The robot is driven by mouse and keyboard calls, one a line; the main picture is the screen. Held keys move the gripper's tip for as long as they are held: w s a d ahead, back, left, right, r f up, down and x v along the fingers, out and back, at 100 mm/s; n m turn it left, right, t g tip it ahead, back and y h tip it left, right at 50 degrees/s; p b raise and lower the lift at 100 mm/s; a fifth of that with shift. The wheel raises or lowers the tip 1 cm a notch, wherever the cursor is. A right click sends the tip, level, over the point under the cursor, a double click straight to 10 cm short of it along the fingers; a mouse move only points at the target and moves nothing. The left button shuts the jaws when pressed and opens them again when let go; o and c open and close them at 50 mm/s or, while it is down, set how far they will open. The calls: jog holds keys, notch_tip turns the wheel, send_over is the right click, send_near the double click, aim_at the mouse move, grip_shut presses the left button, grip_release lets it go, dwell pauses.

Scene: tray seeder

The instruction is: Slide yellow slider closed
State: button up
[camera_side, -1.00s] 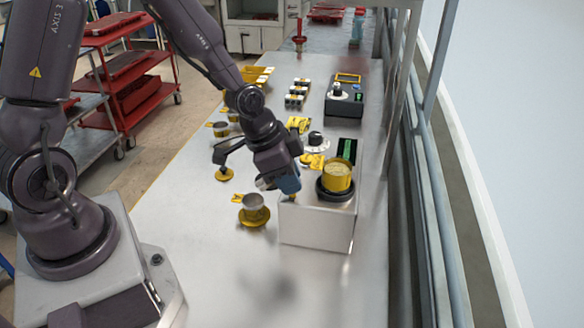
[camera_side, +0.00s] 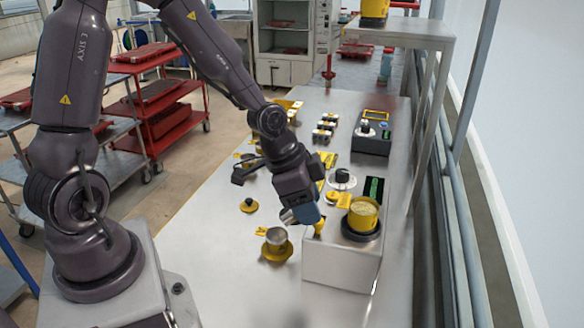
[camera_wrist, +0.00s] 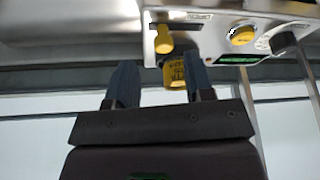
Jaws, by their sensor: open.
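The yellow slider (camera_side: 319,228) is a small knob at the near left of the grey seeder box's (camera_side: 340,262) top in the side view. In the wrist view the slider (camera_wrist: 164,40) sits at the left end of a dark slot, which extends to its right. My gripper (camera_side: 311,218) is over that corner, close to the slider. In the wrist view my gripper (camera_wrist: 160,80) has its two blue-grey fingers apart, with nothing held. The slider shows beyond the fingertips, between their lines. I cannot tell whether a finger touches it.
A yellow cup (camera_side: 364,214) stands in a black ring on the box. Behind it are a green display (camera_side: 374,188) and a black dial (camera_side: 343,175). A metal cup on a yellow base (camera_side: 277,242) stands left of the box.

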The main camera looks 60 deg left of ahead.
jog(key=v, duration=1)
jog(key=shift+f, duration=0.1)
jog(key=s+a+r+n+g+y, duration=0.1)
jog(key=s+a+r+n+y, duration=0.2)
jog(key=s+n, duration=0.35)
jog(key=s+d+r+t, duration=0.2)
jog(key=s+r, duration=0.3)
jog(key=r, duration=0.1)
jog(key=shift+d+t+h, duration=0.3)
jog(key=shift+t+h, duration=0.1)
